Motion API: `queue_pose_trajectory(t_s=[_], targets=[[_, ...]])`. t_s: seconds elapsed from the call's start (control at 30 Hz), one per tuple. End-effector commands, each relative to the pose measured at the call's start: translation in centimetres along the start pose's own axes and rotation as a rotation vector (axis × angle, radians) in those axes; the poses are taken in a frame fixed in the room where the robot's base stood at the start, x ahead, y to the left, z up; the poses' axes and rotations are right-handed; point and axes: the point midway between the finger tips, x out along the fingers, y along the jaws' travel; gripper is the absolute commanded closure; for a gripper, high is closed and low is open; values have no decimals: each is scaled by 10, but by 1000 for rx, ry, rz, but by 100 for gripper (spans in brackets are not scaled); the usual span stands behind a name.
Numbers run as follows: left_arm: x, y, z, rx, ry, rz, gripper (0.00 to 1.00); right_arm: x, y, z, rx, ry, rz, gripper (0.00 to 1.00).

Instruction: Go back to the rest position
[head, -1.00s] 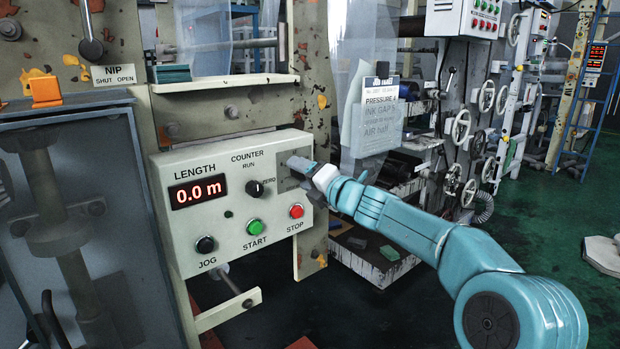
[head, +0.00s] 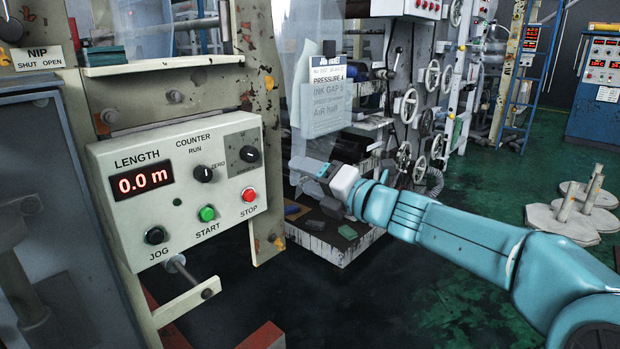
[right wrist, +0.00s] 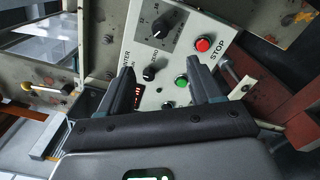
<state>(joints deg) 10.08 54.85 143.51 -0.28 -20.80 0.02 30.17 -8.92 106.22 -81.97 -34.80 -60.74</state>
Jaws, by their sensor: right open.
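My right gripper (head: 308,172) is held in the air to the right of the control panel (head: 122,238), clear of it in the head view. In the right wrist view its two fingers (right wrist: 162,88) stand apart with nothing between them, facing the panel (right wrist: 185,42). The panel carries a length display (head: 142,181) reading 0.0 m, a counter knob (head: 203,174), a second knob (head: 250,154), and jog (head: 155,235), start (head: 207,213) and stop (head: 249,195) buttons. My left gripper is not in view.
A low pallet (head: 335,248) with small blocks stands on the floor behind my right gripper. Machine frames with handwheels (head: 410,106) stand beyond. A bracket (head: 185,303) juts out below the panel. Pale round bases (head: 562,222) lie on the green floor at right, which is otherwise open.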

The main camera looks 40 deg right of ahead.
Motion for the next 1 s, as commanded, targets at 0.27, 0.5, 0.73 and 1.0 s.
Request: queue_pose_trajectory(t_s=[0.27,0.5,0.73,1.0], targets=[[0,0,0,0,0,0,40,0,0,0,0,0,0,36],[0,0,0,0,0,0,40,4,2,-5,3,12,7,36],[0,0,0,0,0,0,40,65,-64,-102,153,228,-63,36],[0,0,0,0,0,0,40,89,-178,-298,678,443,-362,36]])
